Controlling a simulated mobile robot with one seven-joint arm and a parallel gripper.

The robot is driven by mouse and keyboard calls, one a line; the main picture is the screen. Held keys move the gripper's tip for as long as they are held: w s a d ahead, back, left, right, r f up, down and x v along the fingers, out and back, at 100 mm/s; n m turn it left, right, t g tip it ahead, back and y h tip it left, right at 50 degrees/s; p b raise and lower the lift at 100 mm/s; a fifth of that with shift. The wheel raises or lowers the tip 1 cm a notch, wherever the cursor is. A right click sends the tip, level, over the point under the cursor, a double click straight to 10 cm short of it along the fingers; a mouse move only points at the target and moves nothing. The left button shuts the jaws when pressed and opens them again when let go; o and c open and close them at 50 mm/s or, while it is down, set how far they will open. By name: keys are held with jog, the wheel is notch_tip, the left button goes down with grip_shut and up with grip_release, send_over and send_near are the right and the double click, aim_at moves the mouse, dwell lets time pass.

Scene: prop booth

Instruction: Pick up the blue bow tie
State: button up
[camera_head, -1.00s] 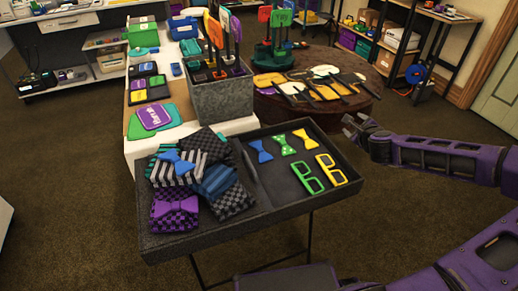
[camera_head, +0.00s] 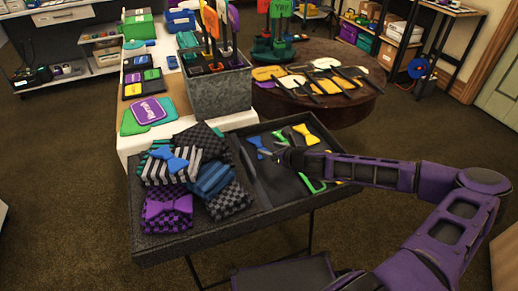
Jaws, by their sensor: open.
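A small blue bow tie (camera_head: 256,142) lies in the right compartment of the dark tray (camera_head: 165,248), near its divider. Another blue bow tie (camera_head: 174,160) sits on a black-and-white striped folded cloth (camera_head: 158,178) in the left compartment. My gripper (camera_head: 272,152) is open over the right compartment, just right of and nearer than the first blue bow tie. I cannot tell whether it touches anything. A yellow bow tie (camera_head: 306,135) lies to the right. My gripper and arm hide much of the green bow tie and the green glasses (camera_head: 312,183).
The left compartment holds several folded cloths and a purple bow tie (camera_head: 168,205). Behind the tray stand a grey metal bin (camera_head: 222,92) of paddle signs and a white table (camera_head: 125,155). A round brown table (camera_head: 350,105) holds more signs. Carpet is clear at left.

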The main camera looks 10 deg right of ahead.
aim_at(260, 146)
jog(key=x, duration=0.3)
jog(key=b+x, duration=0.1)
jog(key=x, duration=0.2)
jog(key=shift+w+d+f, duration=0.1)
jog(key=shift+w+f, duration=0.2)
jog(key=shift+f, duration=0.05)
grip_shut()
